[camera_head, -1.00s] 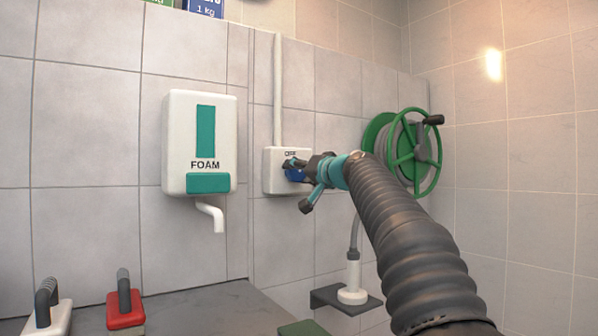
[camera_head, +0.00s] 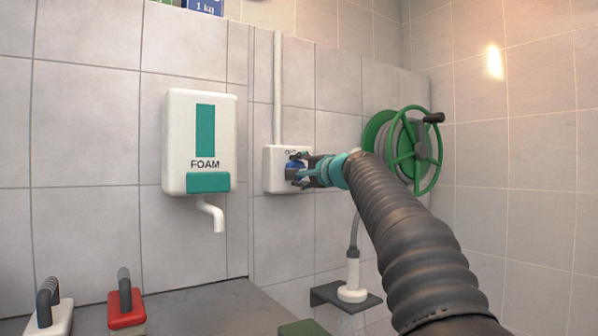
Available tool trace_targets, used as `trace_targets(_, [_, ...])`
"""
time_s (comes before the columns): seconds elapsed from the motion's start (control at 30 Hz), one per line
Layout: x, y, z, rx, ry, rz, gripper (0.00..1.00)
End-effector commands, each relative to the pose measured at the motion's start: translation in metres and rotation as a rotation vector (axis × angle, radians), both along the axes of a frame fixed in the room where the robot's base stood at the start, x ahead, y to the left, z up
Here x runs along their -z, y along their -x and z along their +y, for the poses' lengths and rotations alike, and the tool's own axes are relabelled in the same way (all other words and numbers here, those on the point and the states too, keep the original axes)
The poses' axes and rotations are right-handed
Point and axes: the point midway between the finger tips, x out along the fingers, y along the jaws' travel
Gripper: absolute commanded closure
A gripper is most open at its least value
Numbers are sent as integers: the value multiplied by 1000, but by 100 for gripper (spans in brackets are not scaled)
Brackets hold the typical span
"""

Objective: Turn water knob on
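The blue water knob (camera_head: 292,170) sits on the front of a white wall box (camera_head: 274,183), below a vertical white pipe. My gripper (camera_head: 298,171) is at the knob, its dark fingertips closed in around it, one above and one below. The fingers hide part of the knob and part of the small label above it. I cannot read the knob's turn angle.
A white FOAM dispenser (camera_head: 199,130) hangs left of the box. A green hose reel (camera_head: 414,150) is on the wall to the right. A white nozzle (camera_head: 352,282) stands on a dark bracket below. Red-based (camera_head: 127,312) and white-based (camera_head: 50,318) handled tools are lower left.

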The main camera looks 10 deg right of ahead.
Motion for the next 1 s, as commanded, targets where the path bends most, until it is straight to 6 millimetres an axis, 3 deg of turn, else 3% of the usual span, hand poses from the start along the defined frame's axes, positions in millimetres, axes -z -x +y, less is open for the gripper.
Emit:
trace_targets(0.3, [-1, 0, 0, 1, -96, 38, 79])
trace_targets(0.8, [-1, 0, 0, 1, -112, 44, 79])
trace_targets(0.83, [-1, 0, 0, 1, -112, 44, 40])
trace_targets(0.9, [-1, 0, 0, 0, -111, 44, 22])
trace_targets(1.0, [-1, 0, 0, 0, -110, 45, 19])
